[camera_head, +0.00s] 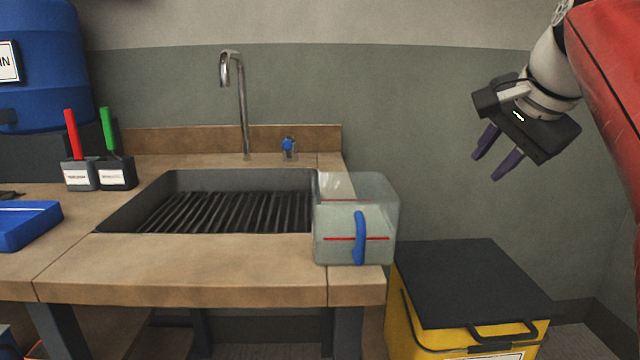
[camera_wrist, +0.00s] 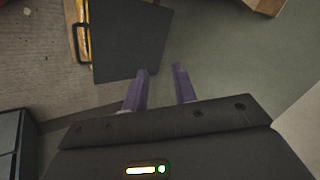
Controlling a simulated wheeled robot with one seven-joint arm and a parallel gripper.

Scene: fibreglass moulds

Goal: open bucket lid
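A yellow bucket (camera_head: 402,318) stands on the floor to the right of the wooden counter. Its flat black lid (camera_head: 470,280) lies shut on top, with a dark handle (camera_head: 503,331) at the front edge. The lid also shows in the wrist view (camera_wrist: 128,38), with its handle (camera_wrist: 80,42) on the left side. My gripper (camera_head: 496,167) is in the air above the bucket, near the wall. Its two purple fingers are apart with nothing between them, as the wrist view (camera_wrist: 161,70) also shows. The far side of the bucket is hidden.
A clear container (camera_head: 340,250) with a blue handle stands on the right end of the counter (camera_head: 180,268), beside the sink (camera_head: 135,205) and close to the bucket. A tap (camera_head: 241,105) rises behind the sink. The air between my gripper and the lid is clear.

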